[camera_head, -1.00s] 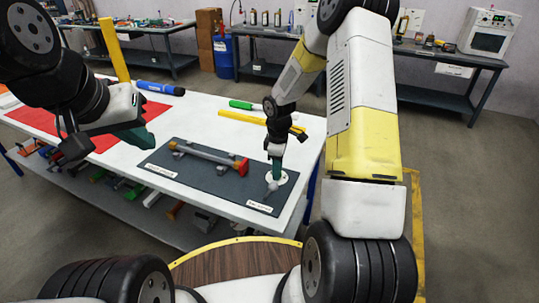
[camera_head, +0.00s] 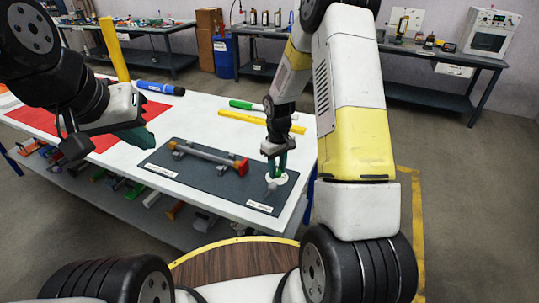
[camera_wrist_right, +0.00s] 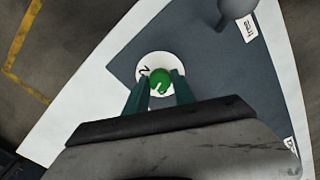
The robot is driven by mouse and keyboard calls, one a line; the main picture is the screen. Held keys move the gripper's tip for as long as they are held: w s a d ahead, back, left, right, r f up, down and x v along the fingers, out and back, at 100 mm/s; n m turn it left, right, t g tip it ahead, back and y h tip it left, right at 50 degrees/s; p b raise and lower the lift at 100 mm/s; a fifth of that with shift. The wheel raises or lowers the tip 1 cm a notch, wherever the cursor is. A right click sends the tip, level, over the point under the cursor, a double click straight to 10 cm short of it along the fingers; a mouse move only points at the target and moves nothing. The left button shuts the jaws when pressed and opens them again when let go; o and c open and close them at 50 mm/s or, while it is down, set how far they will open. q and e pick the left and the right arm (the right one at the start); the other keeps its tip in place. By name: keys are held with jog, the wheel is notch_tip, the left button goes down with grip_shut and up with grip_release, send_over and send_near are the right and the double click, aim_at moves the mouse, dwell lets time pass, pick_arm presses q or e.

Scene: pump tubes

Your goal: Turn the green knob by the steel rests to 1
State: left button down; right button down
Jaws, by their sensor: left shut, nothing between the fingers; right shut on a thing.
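The green knob (camera_wrist_right: 160,79) sits on a round white dial (camera_wrist_right: 149,62) on the dark mat. A figure that looks like a 2 is on the dial, left of the knob in the wrist view. A pale mark shows on the knob; which figure it points at I cannot tell. My right gripper (camera_wrist_right: 158,83) is shut on the knob, with a teal finger on either side. In the head view my right gripper (camera_head: 277,166) points down over the dial (camera_head: 284,180) and hides most of the knob. My left gripper (camera_head: 148,138) is shut and empty above the table.
A grey tube (camera_head: 205,153) with a red end lies across the steel rests (camera_head: 178,151) on the mat (camera_head: 222,184), left of the dial. A grey round-topped part (camera_wrist_right: 235,8) stands close by.

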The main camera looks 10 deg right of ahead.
aim_at(277, 172)
jog(key=shift+m, duration=2)
jog(key=c, duration=1.1)
grip_release()
jog(key=shift+o, duration=0.2)
jog(key=shift+r, duration=3.9)
